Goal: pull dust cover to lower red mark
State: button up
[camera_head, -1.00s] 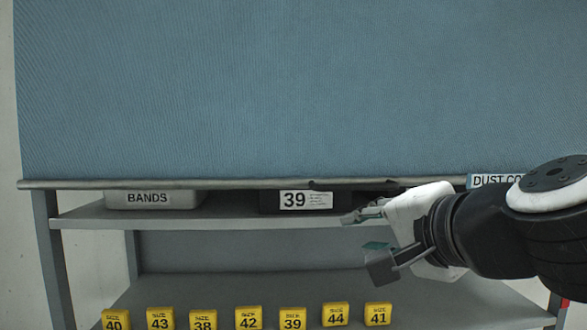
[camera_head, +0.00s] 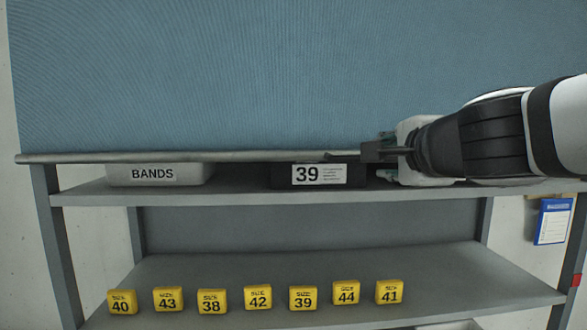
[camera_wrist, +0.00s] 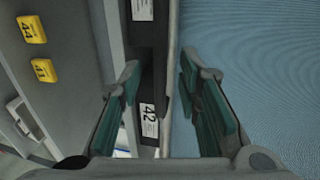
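The blue dust cover (camera_head: 200,80) hangs over the upper part of the rack, with a grey bar (camera_head: 180,157) along its lower edge. The bar lies just above the bin labels of the upper shelf. A red mark (camera_head: 576,280) shows low on the right post. My gripper (camera_head: 372,152) is at the bar's height, right of the middle, and hides part of the bar. In the wrist view my gripper (camera_wrist: 160,70) is open, with the cover (camera_wrist: 270,70) on the right and the bar's edge running between the green-padded fingers. Contact cannot be told.
A BANDS bin (camera_head: 155,174) and a black 39 box (camera_head: 310,175) stand on the upper shelf (camera_head: 250,192) below the bar. Several yellow size blocks (camera_head: 258,297) line the lower shelf. A blue card (camera_head: 553,221) hangs at the right. The space before the lower shelf is clear.

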jog(key=shift+b+x, duration=0.5)
jog(key=shift+x, duration=1.25)
grip_shut()
